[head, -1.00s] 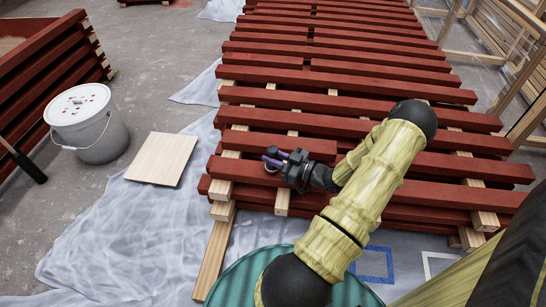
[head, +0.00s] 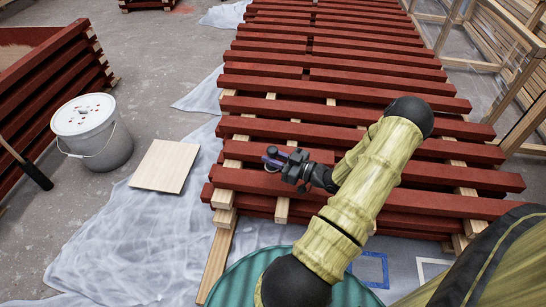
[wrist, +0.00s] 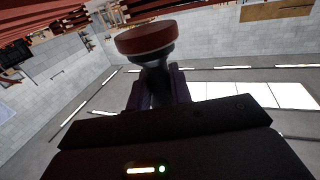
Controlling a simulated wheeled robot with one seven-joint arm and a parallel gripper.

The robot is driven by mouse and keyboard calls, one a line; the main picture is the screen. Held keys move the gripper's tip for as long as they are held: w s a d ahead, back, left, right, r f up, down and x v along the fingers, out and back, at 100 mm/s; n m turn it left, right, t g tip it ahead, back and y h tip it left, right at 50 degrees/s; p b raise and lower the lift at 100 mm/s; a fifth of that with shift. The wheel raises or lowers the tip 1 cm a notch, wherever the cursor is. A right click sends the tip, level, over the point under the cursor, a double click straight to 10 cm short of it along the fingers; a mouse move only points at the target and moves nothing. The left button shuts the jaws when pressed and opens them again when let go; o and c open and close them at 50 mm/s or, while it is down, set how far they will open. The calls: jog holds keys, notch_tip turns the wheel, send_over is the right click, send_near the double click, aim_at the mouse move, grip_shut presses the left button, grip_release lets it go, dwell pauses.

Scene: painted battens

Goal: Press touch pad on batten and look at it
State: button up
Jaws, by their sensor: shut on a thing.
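My gripper (head: 271,160) is over the near end of the stack of red battens (head: 300,112), towards its left side. In the wrist view my gripper (wrist: 158,92) has its purple fingers shut on the dark stem of the touch pad (wrist: 148,40). The pad has a round, thick, reddish-brown disc at the end of the stem. I cannot see its contact face clearly, nor any mark on it. In the head view the pad is hidden or too small to make out, and I cannot tell whether it touches a batten.
A white lidded bucket (head: 92,132) with red spots stands on the left. A pale square board (head: 165,166) lies on the plastic sheet (head: 120,225) between bucket and stack. Another red batten stack (head: 50,85) is at far left. A wooden frame (head: 480,55) stands at right.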

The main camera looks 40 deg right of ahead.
dwell(0.4)
jog(key=shift+o, duration=0.2)
jog(key=w+a+r+p, duration=0.6)
jog(key=w+a+r, duration=0.2)
jog(key=a+r, duration=0.1)
jog(key=shift+w+p, duration=0.35)
jog(key=shift+p, duration=0.05)
jog(key=w+a+r+m+h+p, duration=0.1)
jog(key=w+a+r+p, duration=0.3)
jog(key=a, duration=0.4)
jog(key=w+a+r+h+p, duration=0.1)
jog(key=a+r+p, duration=0.45)
jog(key=a, duration=0.35)
jog(key=s+r+m+h+p, duration=0.1)
jog(key=s+r+h+p, duration=0.1)
jog(key=r+p, duration=0.9)
jog(key=s+r+m+t+h+p, duration=0.1)
jog(key=s+r+p, duration=0.3)
jog(key=r+p, duration=0.7)
jog(key=shift+s+d+m+h+p, duration=0.2)
jog(key=shift+m+h+p, duration=0.6)
jog(key=shift+p, duration=6.8)
jog(key=shift+w, duration=0.1)
